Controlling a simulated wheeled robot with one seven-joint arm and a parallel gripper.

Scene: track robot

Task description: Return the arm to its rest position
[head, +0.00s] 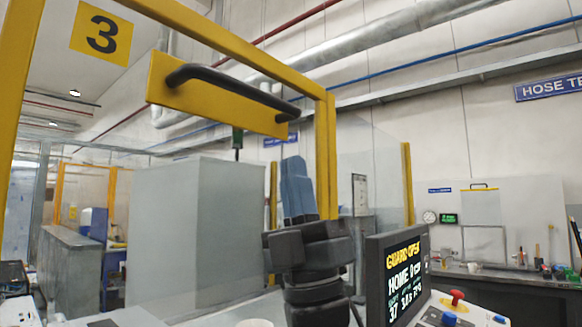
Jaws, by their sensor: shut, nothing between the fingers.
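My arm stands dark and upright at the lower middle of the head view. My gripper (293,165) is at its top, with blue fingers pointing up close together above a wide black body. The fingers are shut and hold nothing. The lower part of my arm is cut off by the picture's bottom edge.
A yellow guard frame (327,150) with a black handle (230,92) spans the view above. A screen (398,275) reading "GUARD OPEN" and "HOME" stands close right, beside a panel with a red button (456,297). A grey cabinet (195,235) is left. A workbench (510,276) is far right.

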